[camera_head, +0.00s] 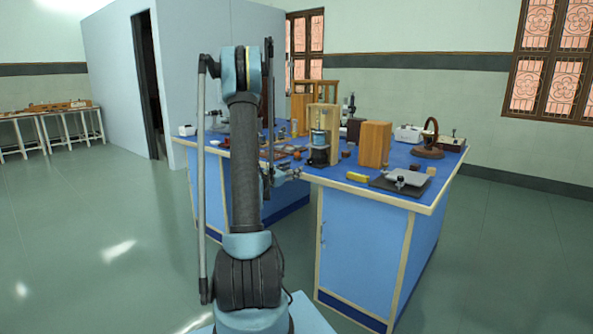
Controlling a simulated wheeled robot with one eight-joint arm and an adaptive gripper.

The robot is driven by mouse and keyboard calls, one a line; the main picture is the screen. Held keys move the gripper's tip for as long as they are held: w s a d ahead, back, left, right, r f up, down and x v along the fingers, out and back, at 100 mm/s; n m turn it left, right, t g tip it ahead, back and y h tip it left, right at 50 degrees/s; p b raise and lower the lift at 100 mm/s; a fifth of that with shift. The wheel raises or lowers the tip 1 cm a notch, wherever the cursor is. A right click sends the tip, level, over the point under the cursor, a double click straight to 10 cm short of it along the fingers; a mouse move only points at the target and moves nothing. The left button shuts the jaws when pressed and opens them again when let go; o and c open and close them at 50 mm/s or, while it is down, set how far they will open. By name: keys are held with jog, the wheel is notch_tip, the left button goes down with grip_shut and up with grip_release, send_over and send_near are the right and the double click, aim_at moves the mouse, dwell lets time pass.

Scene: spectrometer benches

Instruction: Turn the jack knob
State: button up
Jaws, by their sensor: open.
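What looks like the jack (411,176), with a light grey top plate, sits on a dark flat base (385,184) near the front right corner of the blue-topped bench. A small dark and silver knob (400,182) shows at its front. My gripper (296,173) is small in view, at the bench's near left edge. It is open and empty, well to the left of the jack and apart from it. My own arm hides part of the bench behind it.
A yellow block (357,177) lies left of the jack. A wooden box (375,144), a wooden-framed instrument (319,139) and a dark ring stand (430,140) stand behind. Small parts crowd the bench's left side. The floor in front (120,230) is clear.

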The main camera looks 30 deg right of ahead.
jog(key=shift+s+a, duration=0.2)
jog(key=shift+a, duration=0.3)
jog(key=n, duration=0.4)
send_near(309, 162)
jog(key=x, duration=0.8)
dwell(0.4)
jog(key=shift+c, duration=0.4)
jog(key=c, duration=1)
